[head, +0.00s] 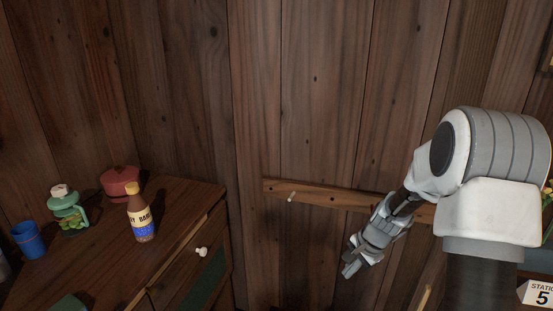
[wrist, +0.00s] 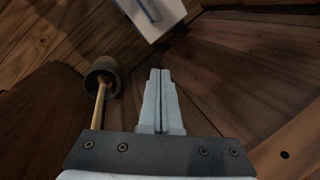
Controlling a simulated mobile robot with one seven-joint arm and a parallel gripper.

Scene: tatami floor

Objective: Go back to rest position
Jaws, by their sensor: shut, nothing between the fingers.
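My gripper (head: 352,266) hangs in front of the dark plank wall in the head view, at the end of my white and grey arm on the right. Its fingers point down and to the left. In the wrist view the two pale fingers (wrist: 160,72) lie side by side, shut, with nothing between them. The gripper is apart from the dresser on the left.
A wooden peg rail (head: 330,198) runs along the wall behind my gripper. On the left, a wooden dresser (head: 178,198) holds a sauce bottle (head: 138,215), green jar (head: 67,211), red pot (head: 120,183) and blue cup (head: 28,239).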

